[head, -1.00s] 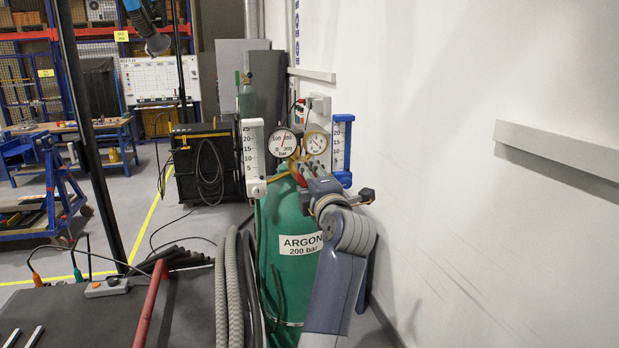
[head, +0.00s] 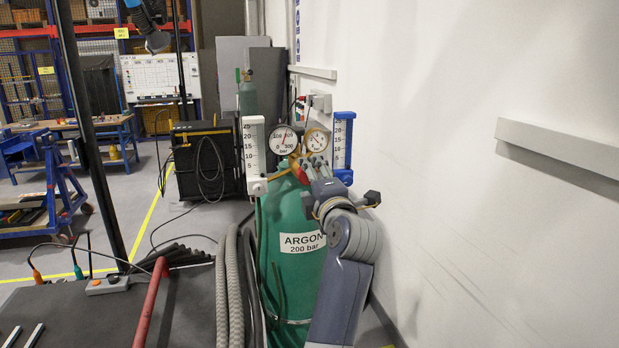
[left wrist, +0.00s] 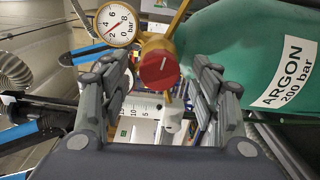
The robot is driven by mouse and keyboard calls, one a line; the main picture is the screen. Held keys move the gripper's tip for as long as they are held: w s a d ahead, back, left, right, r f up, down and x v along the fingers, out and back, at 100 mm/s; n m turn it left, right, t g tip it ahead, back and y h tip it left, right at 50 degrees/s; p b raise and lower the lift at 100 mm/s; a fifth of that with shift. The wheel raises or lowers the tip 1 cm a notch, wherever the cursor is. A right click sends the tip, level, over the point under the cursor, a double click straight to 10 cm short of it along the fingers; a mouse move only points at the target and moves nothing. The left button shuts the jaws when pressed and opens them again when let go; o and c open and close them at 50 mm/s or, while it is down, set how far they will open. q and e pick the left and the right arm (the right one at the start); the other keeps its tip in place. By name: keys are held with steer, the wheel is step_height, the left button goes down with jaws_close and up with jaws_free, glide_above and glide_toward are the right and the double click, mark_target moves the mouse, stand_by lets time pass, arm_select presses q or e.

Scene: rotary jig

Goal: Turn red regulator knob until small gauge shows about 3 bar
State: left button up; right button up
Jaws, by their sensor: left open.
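The red regulator knob (left wrist: 159,69) faces the left wrist camera, with a light mark on its face. My left gripper (left wrist: 160,80) is open, with one finger on each side of the knob and gaps between. In the head view, my left gripper (head: 310,168) is at the regulator and largely hides the knob. The small gauge (left wrist: 117,24) has a scale up to 8 bar, and its red needle appears to point near 2. It also shows in the head view (head: 316,141), beside the large gauge (head: 284,141). My right gripper is not in view.
The green argon cylinder (head: 290,270) stands near the white wall (head: 450,220). A white flowmeter (head: 254,155) and a blue one (head: 342,145) flank the gauges. Grey hoses (head: 228,290) run left of the cylinder, beside a dark tabletop (head: 80,320).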

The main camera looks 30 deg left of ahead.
arm_select(q)
steer(key=v, duration=0.5)
steer(key=shift+s+d, duration=0.1)
steer(key=shift+s, duration=0.05)
